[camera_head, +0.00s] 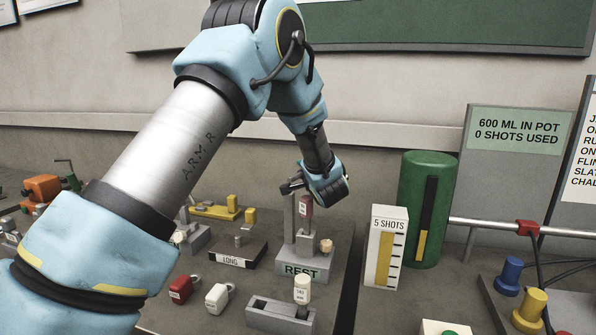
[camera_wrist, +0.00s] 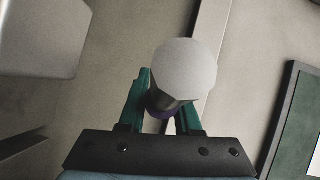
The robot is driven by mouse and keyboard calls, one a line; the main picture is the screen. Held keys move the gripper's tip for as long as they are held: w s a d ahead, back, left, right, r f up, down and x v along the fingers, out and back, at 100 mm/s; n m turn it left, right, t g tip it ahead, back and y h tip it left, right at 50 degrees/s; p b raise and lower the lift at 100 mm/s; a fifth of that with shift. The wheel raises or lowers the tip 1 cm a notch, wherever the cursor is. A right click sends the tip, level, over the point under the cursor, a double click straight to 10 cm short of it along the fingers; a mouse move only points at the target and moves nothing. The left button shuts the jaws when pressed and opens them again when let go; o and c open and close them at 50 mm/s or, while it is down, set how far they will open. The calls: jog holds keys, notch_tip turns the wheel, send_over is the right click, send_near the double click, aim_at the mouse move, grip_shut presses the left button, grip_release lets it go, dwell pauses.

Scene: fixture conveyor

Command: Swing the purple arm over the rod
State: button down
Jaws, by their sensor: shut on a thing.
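My gripper (camera_head: 291,187) is above the stand labelled REST (camera_head: 300,270), at the top of a grey upright post (camera_head: 288,222). In the wrist view, the green fingers of my gripper (camera_wrist: 162,108) are closed around a small dark purple piece (camera_wrist: 160,104), which I take as part of the purple arm. A pale grey rounded end (camera_wrist: 184,70) sticks out beyond the fingertips and hides what lies behind it. I cannot tell which part is the rod.
A dark box labelled LONG (camera_head: 232,262) and a yellow lever fixture (camera_head: 216,211) stand left of the stand. Red (camera_head: 180,289) and white (camera_head: 218,298) padlocks lie in front. A 5 SHOTS gauge (camera_head: 385,246) and green cylinder (camera_head: 424,210) stand at right.

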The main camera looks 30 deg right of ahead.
jog(key=shift+s+d+m+g+h+b, duration=0.4)
jog(key=shift+s+d+m+h+b, duration=0.15)
jog(key=shift+m+h, duration=0.35)
jog(key=shift+s+d+m+g+h+b, duration=0.4)
jog(key=shift+s+m+h, duration=0.25)
jog(key=shift+h, duration=0.45)
jog(key=c, duration=0.6)
grip_release()
